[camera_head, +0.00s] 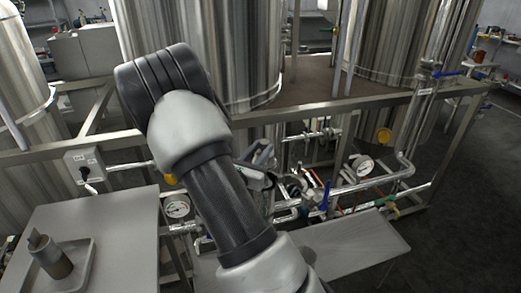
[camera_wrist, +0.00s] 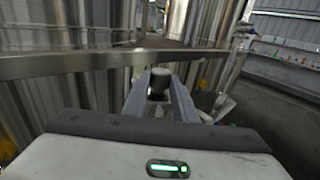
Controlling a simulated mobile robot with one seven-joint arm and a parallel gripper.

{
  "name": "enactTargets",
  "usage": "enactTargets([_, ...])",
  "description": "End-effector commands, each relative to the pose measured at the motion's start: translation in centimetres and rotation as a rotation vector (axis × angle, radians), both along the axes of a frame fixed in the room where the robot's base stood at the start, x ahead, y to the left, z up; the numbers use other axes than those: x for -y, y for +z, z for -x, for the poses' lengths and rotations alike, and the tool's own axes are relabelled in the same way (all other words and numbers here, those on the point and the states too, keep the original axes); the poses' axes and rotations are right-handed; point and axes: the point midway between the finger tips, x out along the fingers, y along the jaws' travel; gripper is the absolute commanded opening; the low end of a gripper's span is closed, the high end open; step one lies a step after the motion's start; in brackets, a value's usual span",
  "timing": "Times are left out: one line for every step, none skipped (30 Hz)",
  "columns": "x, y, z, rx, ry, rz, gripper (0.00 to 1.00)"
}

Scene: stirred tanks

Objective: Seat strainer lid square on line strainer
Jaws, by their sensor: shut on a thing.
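My gripper (camera_wrist: 160,92) is shut on a small dark grey cylindrical piece with a lighter round top, which I take to be part of the strainer lid (camera_wrist: 159,78). It stands up between the fingertips in the wrist view; its lower part is hidden by the fingers. In the head view my gripper (camera_head: 260,172) is partly hidden behind my arm, over the pipework in front of the steel tanks. I cannot make out the lid there. The line strainer is not clearly visible in either view, so I cannot tell whether the lid touches it.
A steel frame rail (camera_head: 340,110) crosses in front of the tanks. A grey shelf (camera_head: 350,250) lies below. A side table at left holds a tray (camera_head: 85,262) with a brownish cylinder (camera_head: 50,258).

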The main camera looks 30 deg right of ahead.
Motion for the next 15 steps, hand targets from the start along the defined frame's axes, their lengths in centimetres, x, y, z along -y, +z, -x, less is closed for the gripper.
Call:
enactTargets([0.0,-0.6,0.0,0.002,0.0,0.003,0.0])
enactTargets([0.0,-0.8,0.0,0.002,0.0,0.003,0.0])
enactTargets([0.0,-1.2,0.0,0.002,0.0,0.002,0.0])
enactTargets([0.0,-1.4,0.0,0.002,0.0,0.002,0.0])
enactTargets([0.0,-1.7,0.0,0.002,0.0,0.002,0.0])
enactTargets([0.0,-2.1,0.0,0.002,0.0,0.002,0.0])
enactTargets([0.0,-2.4,0.0,0.002,0.0,0.002,0.0])
enactTargets([0.0,-2.7,0.0,0.002,0.0,0.002,0.0])
enactTargets([0.0,-3.1,0.0,0.002,0.0,0.002,0.0])
enactTargets([0.0,-3.4,0.0,0.002,0.0,0.002,0.0])
enactTargets([0.0,-3.7,0.0,0.002,0.0,0.002,0.0])
enactTargets([0.0,-4.0,0.0,0.002,0.0,0.002,0.0])
enactTargets([0.0,-4.2,0.0,0.002,0.0,0.003,0.0])
enactTargets([0.0,-4.4,0.0,0.002,0.0,0.003,0.0])
enactTargets([0.0,-4.7,0.0,0.002,0.0,0.003,0.0])
